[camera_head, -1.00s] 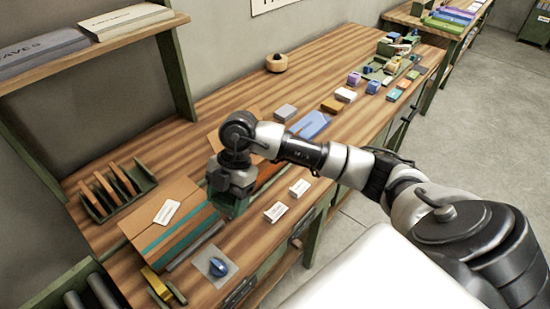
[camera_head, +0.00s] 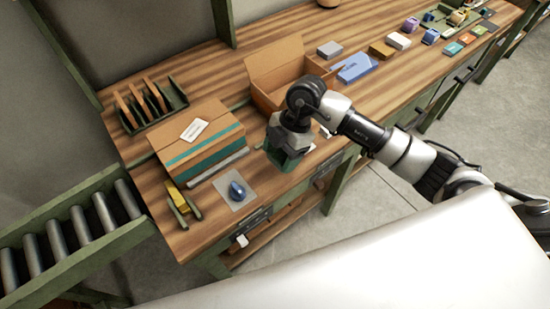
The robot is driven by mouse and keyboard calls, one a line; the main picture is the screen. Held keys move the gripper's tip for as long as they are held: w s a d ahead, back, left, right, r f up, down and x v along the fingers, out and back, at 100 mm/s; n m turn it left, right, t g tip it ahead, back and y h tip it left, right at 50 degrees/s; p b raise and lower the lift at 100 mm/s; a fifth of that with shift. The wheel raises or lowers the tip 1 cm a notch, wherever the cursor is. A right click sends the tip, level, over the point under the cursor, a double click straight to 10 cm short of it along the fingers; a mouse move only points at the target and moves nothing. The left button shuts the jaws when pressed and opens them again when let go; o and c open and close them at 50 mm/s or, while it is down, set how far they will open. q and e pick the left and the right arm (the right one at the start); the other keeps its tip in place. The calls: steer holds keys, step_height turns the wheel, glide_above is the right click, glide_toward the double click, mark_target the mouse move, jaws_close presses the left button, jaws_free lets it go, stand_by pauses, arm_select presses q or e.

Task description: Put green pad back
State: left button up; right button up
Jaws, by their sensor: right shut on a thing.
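My right gripper (camera_head: 288,142) reaches in from the right and is shut on a dark green block, the green pad (camera_head: 287,160). The pad hangs at the gripper's lower end, over the front edge area of the wooden bench, right of the closed cardboard box. The gripper hides much of the pad's top. Whether the pad touches the bench cannot be told. My left gripper is not in view.
A closed box with a teal stripe (camera_head: 200,145) and an open cardboard box (camera_head: 276,68) stand on the bench (camera_head: 120,92). Small coloured cards (camera_head: 453,48) lie at far right. A roller conveyor (camera_head: 75,232) is at left.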

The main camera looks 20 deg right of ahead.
mark_target(275, 170)
steer(key=shift+w+a+f, duration=0.45)
steer(key=shift+w+a, duration=0.05)
steer(key=shift+w, duration=0.15)
step_height(275, 170, down, 4)
steer(key=shift+r+p, duration=0.1)
steer(key=shift+p, duration=0.45)
steer(key=shift+f, duration=0.2)
steer(key=shift+f, duration=0.2)
steer(key=o, duration=0.8)
steer(key=shift+o, duration=0.2)
steer(key=shift+r, duration=0.1)
